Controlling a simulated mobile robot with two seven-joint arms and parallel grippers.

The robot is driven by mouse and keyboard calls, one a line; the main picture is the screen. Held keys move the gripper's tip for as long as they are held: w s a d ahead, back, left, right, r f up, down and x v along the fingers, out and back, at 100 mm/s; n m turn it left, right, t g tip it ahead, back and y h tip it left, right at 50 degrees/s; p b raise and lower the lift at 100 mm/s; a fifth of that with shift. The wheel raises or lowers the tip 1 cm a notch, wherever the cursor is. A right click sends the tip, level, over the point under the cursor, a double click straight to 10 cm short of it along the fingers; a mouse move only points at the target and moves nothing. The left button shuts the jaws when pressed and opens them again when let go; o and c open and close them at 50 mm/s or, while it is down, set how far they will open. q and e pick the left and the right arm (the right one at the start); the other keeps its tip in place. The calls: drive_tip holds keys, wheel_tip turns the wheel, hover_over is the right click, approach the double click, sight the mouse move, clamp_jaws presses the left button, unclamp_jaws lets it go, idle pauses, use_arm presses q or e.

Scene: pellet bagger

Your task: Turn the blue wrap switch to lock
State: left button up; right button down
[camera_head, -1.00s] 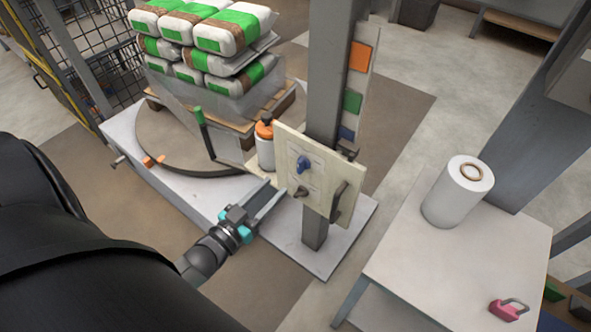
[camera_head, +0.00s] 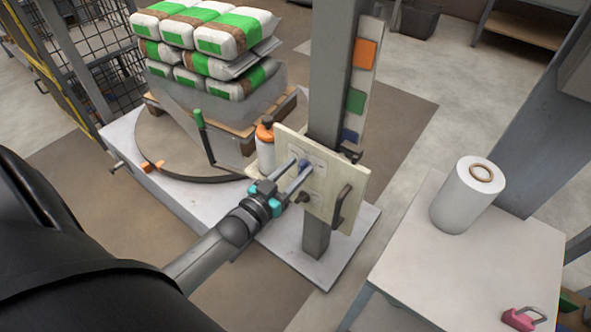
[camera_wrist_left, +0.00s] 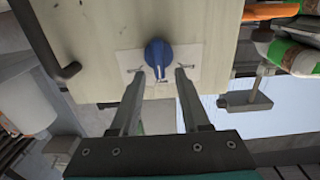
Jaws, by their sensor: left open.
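The blue wrap switch (camera_head: 304,163) is a knob on a pale panel (camera_head: 343,178) fixed to a grey post. In the left wrist view the blue switch (camera_wrist_left: 158,55) sits on a white label, its narrow end pointing down toward the gripper. My left gripper (camera_head: 299,172) is open in front of the panel. In the left wrist view its fingertips (camera_wrist_left: 160,72) are on either side of the switch's lower end; I cannot tell whether they touch it. A dark second knob (camera_head: 303,197) is below the blue one. My right gripper is not in view.
A dark handle (camera_head: 341,205) stands out from the panel's right side. An orange-topped white bottle (camera_head: 265,148) is just left of the panel. Stacked bags (camera_head: 205,40) stand on the turntable (camera_head: 160,150). A table with a white roll (camera_head: 468,195) and pink padlock (camera_head: 520,319) is at right.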

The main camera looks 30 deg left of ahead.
use_arm(q)
drive_tip(key=shift+c, duration=0.3)
clamp_jaws()
